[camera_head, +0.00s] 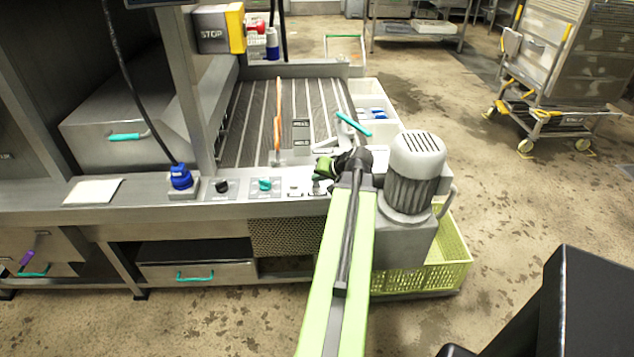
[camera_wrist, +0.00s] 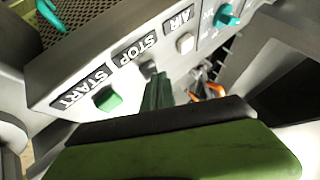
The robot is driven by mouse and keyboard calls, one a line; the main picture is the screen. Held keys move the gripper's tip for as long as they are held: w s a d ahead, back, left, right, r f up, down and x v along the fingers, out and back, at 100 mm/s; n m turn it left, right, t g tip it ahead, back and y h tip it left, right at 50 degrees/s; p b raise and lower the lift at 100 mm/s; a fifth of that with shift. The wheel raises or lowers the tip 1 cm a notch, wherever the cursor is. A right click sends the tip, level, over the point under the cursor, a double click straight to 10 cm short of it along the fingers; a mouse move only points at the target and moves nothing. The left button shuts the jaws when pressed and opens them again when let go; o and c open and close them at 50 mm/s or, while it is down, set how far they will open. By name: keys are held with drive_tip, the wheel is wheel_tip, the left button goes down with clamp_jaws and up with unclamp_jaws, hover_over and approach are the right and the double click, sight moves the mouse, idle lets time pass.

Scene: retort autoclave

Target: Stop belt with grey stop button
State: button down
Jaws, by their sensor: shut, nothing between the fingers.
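The grey stop button (camera_wrist: 149,68) sits under the STOP label on a metal panel in the wrist view, between a green START button (camera_wrist: 108,100) and a pale AIR button (camera_wrist: 185,43). My gripper (camera_wrist: 158,78) is shut and empty, its green fingertips right beside the grey button and partly over its edge. I cannot tell whether they touch it. In the head view my gripper (camera_head: 323,170) is over the front control rail, and the grey button cannot be made out there. The ribbed belt (camera_head: 250,122) lies behind the rail.
A turquoise knob (camera_wrist: 228,16) is on the panel past AIR. A grey motor (camera_head: 416,170) stands close right of my arm, above a yellow-green crate (camera_head: 455,250). A yellow-edged STOP box (camera_head: 212,30) hangs on a post. Open floor lies to the right.

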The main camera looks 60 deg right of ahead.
sight(318, 184)
drive_tip(key=shift+f, duration=0.25)
drive_tip(key=shift+r, duration=0.15)
drive_tip(key=shift+r+p, duration=0.8)
drive_tip(key=shift+r, duration=0.05)
wheel_tip(318, 184, up, 5)
drive_tip(key=p, duration=0.5)
drive_tip(key=shift+r, duration=0.1)
idle(0.6)
